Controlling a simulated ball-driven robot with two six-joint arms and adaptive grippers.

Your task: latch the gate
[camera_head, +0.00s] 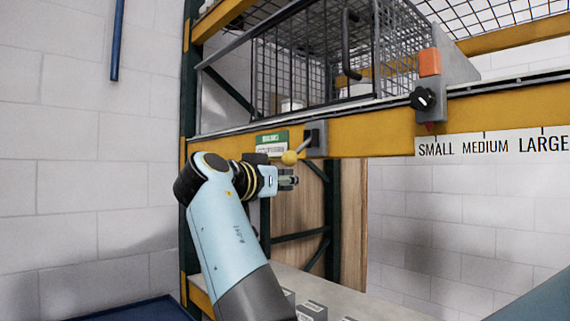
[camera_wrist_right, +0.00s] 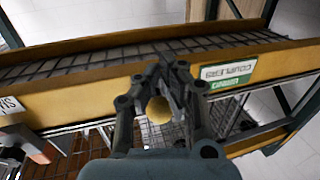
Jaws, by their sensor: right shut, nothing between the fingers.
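The wire-mesh gate (camera_head: 310,60) with a dark upright handle (camera_head: 350,45) stands above the orange beam in the head view. I cannot tell whether it is fully closed. A lever with a yellow ball knob (camera_head: 290,158) sticks out from a dark block (camera_head: 315,138) on the beam, tilted down to the left. My right gripper (camera_head: 293,181) is shut and empty, just below the knob in the head view. In the right wrist view the yellow ball (camera_wrist_right: 158,110) shows through the gap between the finger linkages of the gripper (camera_wrist_right: 167,65); contact is unclear. My left gripper is out of view.
An orange block (camera_head: 429,62) and a black rotary knob (camera_head: 422,98) sit on the beam at the right, above a SMALL, MEDIUM, LARGE scale (camera_head: 490,146). A green-and-white label (camera_head: 271,142) is near the lever. A grey shelf (camera_head: 345,297) with small boxes lies below.

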